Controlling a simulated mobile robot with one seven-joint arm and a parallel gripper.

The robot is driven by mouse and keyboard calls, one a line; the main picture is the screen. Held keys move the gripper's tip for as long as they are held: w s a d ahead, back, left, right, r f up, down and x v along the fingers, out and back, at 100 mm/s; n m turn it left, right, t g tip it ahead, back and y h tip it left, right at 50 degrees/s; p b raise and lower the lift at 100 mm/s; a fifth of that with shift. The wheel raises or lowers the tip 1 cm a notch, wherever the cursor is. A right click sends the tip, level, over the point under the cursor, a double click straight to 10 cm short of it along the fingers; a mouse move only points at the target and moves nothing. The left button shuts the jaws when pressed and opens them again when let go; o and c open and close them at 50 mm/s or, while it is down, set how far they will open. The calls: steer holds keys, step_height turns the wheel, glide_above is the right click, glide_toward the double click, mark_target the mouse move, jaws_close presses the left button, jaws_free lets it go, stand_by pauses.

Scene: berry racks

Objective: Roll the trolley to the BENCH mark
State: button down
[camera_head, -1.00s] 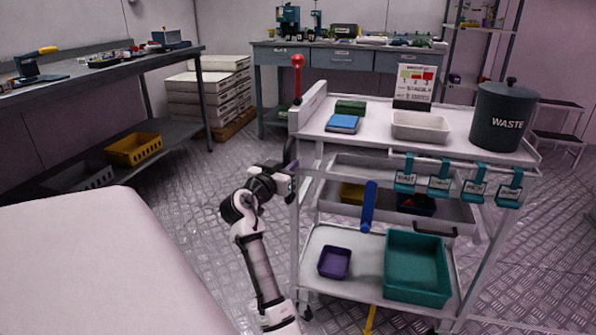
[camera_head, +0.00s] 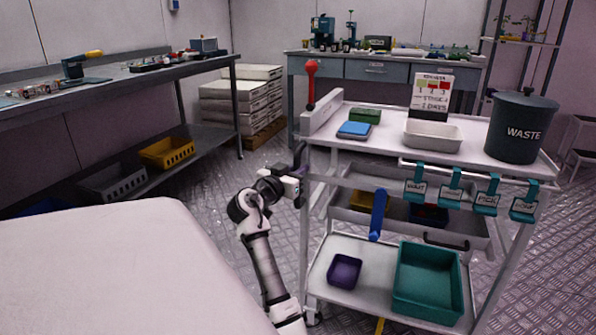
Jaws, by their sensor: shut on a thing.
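The white trolley (camera_head: 378,152) stands upright at the right of the head view. It has a top deck, a middle drawer and a lower shelf (camera_head: 318,265). My gripper (camera_head: 298,186) is at the trolley's left side, shut on the dark push handle (camera_head: 299,160); the fingertips are small and partly hidden. A red-knobbed lever (camera_head: 311,82) stands at the top left corner. A blue handle (camera_head: 378,214) hangs at the front. I cannot see a BENCH mark on the visible floor.
A grey bench (camera_head: 334,68) stands behind the trolley, with stacked white boxes (camera_head: 243,100) to its left. Another bench (camera_head: 120,89) runs along the left wall. The trolley carries a WASTE bin (camera_head: 521,127), a white tray (camera_head: 433,147) and a teal bin (camera_head: 428,284). Patterned floor (camera_head: 262,160) is open between benches.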

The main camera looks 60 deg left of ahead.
steer(key=c, duration=1.4)
jaws_free()
steer(key=p+v, duration=0.1)
steer(key=v, duration=1.2)
steer(key=shift+s+d, duration=0.15)
steer(key=shift+s, duration=0.2)
steer(key=shift+r, duration=0.1)
